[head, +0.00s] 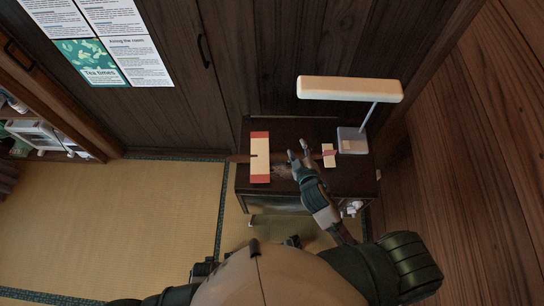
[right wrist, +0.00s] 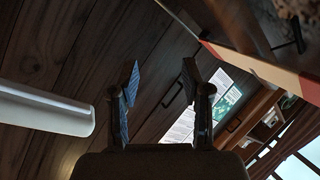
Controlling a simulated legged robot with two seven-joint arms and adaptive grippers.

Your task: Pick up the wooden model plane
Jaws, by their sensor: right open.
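The wooden model plane lies on a small dark table (head: 310,184). Its cream wing with red ends (head: 260,157) is on the left and its small cream tail with a red fin (head: 329,155) is on the right. A dark body joins them. My right gripper (head: 298,150) is open over the body, between wing and tail, and hides part of it. In the right wrist view the open fingers (right wrist: 159,78) have nothing between them. The wing (right wrist: 270,70) shows at the upper right there. I cannot tell whether the fingers touch the plane. My left gripper is out of view.
A desk lamp with a long white head (head: 350,89) stands on the table's right side, close to the tail. Dark wooden panels rise behind the table. Shelves (head: 40,135) stand at the far left. The tatami floor (head: 120,215) is clear.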

